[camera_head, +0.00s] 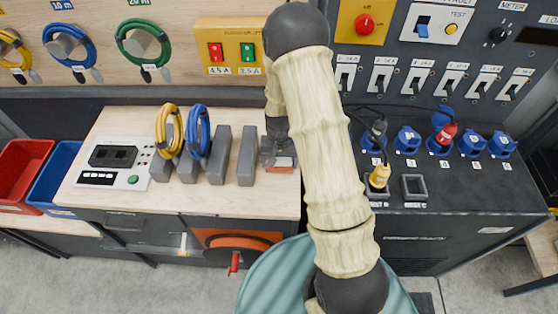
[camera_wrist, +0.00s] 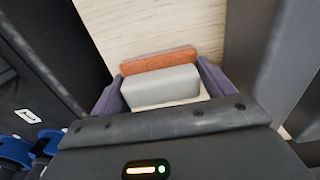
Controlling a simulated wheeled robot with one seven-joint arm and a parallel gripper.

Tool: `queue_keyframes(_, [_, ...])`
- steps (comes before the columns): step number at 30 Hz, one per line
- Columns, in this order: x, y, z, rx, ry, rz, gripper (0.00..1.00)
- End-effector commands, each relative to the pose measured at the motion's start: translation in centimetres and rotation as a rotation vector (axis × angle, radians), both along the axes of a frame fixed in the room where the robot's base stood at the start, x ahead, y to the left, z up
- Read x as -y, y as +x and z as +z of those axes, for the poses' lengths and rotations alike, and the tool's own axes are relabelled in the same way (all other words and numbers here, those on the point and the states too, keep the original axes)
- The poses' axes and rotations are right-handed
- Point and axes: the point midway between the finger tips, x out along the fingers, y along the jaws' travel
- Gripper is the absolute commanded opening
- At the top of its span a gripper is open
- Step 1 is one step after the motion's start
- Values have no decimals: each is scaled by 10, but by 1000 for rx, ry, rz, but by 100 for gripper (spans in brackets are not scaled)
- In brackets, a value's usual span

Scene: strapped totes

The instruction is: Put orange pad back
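The orange pad (camera_head: 279,170) is low and flat, on or just above the pale wooden worktop (camera_head: 130,122), right of the grey upright blocks. In the wrist view the orange pad (camera_wrist: 158,59) shows as a reddish-orange strip along a light grey block (camera_wrist: 163,87), which looks like its upper part. My gripper (camera_wrist: 162,72) points down over it, and its dark purple fingers lie close along the block's two ends. I cannot tell whether they press on it. In the head view my gripper (camera_head: 279,152) is partly hidden behind my wrist.
Several grey upright blocks (camera_head: 219,155) stand close to the left, with a yellow coil (camera_head: 169,131) and a blue coil (camera_head: 198,132) among them. A dark console (camera_head: 450,190) with blue sockets is to the right. Red (camera_head: 20,170) and blue (camera_head: 55,178) bins stand at far left.

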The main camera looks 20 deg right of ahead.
Motion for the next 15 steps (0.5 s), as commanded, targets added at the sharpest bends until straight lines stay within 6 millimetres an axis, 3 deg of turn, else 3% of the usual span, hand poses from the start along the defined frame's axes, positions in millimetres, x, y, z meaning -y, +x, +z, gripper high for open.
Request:
queue_keyframes(1, [0,0,0,0,0,0,89])
queue_keyframes(3, [0,0,0,0,0,0,100])
queue_keyframes(15, [0,1,9,2,-1,0,100])
